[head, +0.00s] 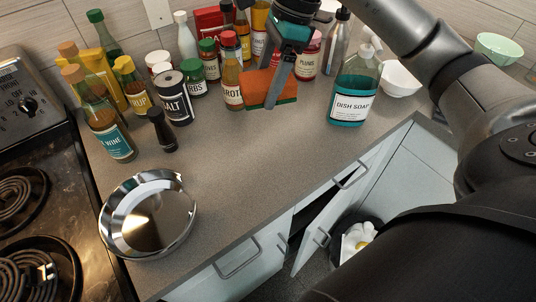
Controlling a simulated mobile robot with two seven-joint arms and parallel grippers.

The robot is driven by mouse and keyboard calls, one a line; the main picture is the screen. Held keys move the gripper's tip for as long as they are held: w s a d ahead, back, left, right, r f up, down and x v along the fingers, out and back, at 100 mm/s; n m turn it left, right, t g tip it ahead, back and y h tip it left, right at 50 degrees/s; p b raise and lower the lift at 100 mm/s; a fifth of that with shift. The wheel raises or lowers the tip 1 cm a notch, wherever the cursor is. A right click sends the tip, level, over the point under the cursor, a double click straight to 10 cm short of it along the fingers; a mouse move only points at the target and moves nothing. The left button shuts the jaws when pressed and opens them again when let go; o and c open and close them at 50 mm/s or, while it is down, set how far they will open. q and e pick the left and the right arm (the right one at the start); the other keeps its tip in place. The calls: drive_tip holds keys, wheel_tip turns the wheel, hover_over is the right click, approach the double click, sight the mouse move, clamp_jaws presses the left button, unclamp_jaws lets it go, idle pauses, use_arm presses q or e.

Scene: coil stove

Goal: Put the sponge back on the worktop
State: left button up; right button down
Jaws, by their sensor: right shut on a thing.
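The sponge (268,91) is orange with a dark green layer. It is between the fingers of my right gripper (282,84), which points down. My right gripper is shut on it. The sponge is in front of the spice bottles at the back of the worktop (255,158); I cannot tell whether its underside touches the surface. My left gripper is not in view.
A dish soap bottle (353,88) stands to the right of the sponge. Several bottles and jars, with a salt tin (173,98), crowd the back and left. A metal pan (148,214) sits front left. The middle worktop is clear. A cabinet door (325,228) stands ajar below.

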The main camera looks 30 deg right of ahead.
sight(263, 160)
wheel_tip(263, 160, down, 20)
drive_tip(key=shift+r+b, duration=0.1)
drive_tip(key=shift+b, duration=0.65)
unclamp_jaws()
drive_tip(key=shift+d+r, duration=0.2)
drive_tip(key=shift+r, duration=0.15)
drive_tip(key=v, duration=1.1)
drive_tip(key=shift+r+p, duration=0.15)
drive_tip(key=shift+p, duration=0.15)
drive_tip(key=shift+s, duration=0.1)
